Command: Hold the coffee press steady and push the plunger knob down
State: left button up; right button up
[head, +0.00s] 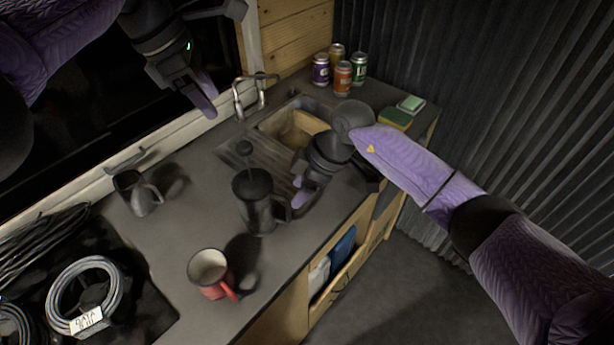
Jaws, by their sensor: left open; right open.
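The dark coffee press (258,212) stands upright on the grey counter, its handle on the right side. Its plunger knob (244,148) is raised well above the lid on a thin rod. My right gripper (299,191) is open and empty just right of the press, near its handle; I cannot tell if it touches the handle. My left gripper (206,104) is open and empty, high at the upper left, apart from the press and knob.
A red mug (209,271) stands in front of the press, and a dark jug (134,190) to its left. Behind are a sink (290,127) with a tap (250,92), several cans (343,77) and a sponge (396,117). Coiled cables (84,296) lie lower left.

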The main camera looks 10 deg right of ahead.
jog(key=d, duration=0.1)
jog(key=h, duration=0.1)
send_near(290, 221)
jog(key=shift+m, duration=0.3)
jog(key=a+f, duration=0.1)
jog(key=w+a+f, duration=0.1)
jog(key=f, duration=0.1)
jog(key=a+f, duration=0.1)
jog(key=f, duration=0.1)
jog(key=shift+w+a, duration=0.3)
grip_shut()
dwell(0.6)
